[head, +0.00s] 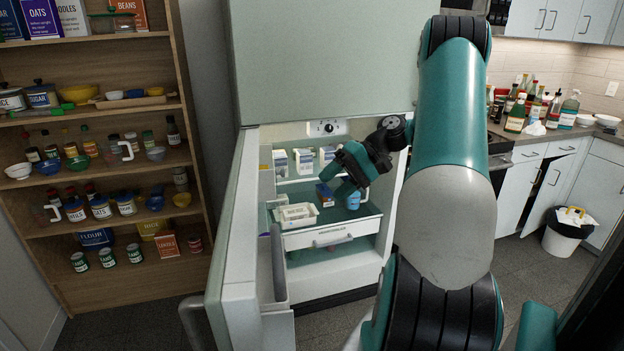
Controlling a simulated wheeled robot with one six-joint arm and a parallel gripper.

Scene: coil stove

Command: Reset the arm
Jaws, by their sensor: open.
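My gripper (343,178) is in front of the open lower compartment of the pale green fridge (325,60). Its teal jaws are open and point down and left. I see nothing held between them. A blue container (353,201) stands on the fridge shelf close to the gripper; I cannot tell whether they touch. A white box (297,215) sits on the same shelf, left of the gripper. My arm rises along the right of the fridge and hides part of its right side.
The fridge door (238,250) stands open to the left. Several white cartons (305,160) stand at the back inside. A wooden shelf (100,285) with jars and cans is at left. A counter with bottles (515,115) and a bin (568,235) are at right.

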